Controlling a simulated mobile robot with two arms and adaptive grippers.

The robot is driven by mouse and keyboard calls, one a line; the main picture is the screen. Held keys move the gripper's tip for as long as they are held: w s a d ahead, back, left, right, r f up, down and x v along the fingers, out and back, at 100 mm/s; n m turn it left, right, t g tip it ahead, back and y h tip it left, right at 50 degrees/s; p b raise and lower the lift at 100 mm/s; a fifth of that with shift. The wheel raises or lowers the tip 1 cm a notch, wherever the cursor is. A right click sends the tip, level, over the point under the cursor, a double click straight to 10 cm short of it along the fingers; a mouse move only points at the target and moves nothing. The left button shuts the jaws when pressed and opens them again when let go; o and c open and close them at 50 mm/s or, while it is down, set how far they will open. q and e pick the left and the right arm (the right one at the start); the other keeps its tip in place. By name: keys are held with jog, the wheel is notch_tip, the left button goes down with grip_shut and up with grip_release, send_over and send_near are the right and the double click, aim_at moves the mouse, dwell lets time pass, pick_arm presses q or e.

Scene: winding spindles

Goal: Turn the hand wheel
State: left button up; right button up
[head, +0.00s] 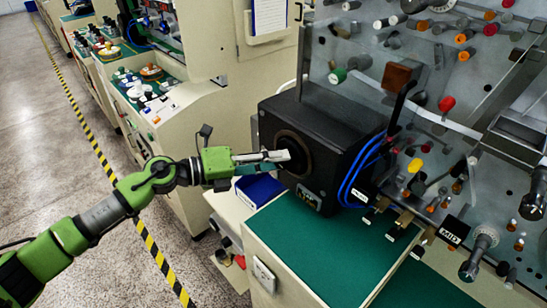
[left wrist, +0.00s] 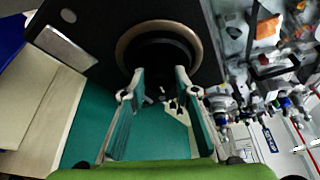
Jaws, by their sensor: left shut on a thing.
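The hand wheel (head: 294,139) is a dark round disc with a brownish rim on the left-facing side of a black box (head: 335,135). My left gripper (head: 286,156) reaches in from the left, with its fingertips at the wheel's middle. In the left wrist view the wheel (left wrist: 158,32) stands straight ahead. The fingers of my left gripper (left wrist: 160,82) lie on either side of its dark centre and are shut on it, still some way apart. What exactly the fingertips touch is too dark to make out. My right gripper is not in view.
The box stands on a green-topped bench (head: 310,245). Blue cables (head: 358,165) run down its right side. A clear panel with many coloured spindles (head: 440,90) rises behind. A blue bin (head: 260,188) lies below my left gripper. Open floor with a striped line (head: 95,150) is at left.

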pick_arm(q)
jog(key=shift+f, duration=0.1)
dwell(0.4)
jog(key=o, duration=1.1)
jog(key=v, duration=1.2)
